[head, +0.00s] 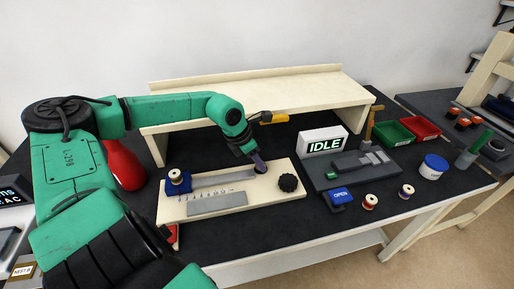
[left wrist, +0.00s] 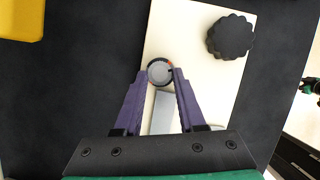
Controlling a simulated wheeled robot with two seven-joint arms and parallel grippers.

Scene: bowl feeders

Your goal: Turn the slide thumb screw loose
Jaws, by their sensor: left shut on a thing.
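The slide thumb screw (left wrist: 160,72) is a small round grey knob with a dark rim and an orange mark at its upper right. It sits on the cream board (head: 224,213) near the end of the slide. My left gripper (head: 260,165) points down over the board. In the left wrist view its purple fingers (left wrist: 161,76) are shut on the two sides of the screw. In the head view the fingers hide the screw. My right gripper is in neither view.
A black lobed knob (head: 288,183) stands on the board close to the right of my left gripper; it also shows in the left wrist view (left wrist: 231,37). A blue-based spool (head: 178,181) is at the board's left end. A cream shelf (head: 260,92) spans behind. An "IDLE" sign (head: 323,143) stands to the right.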

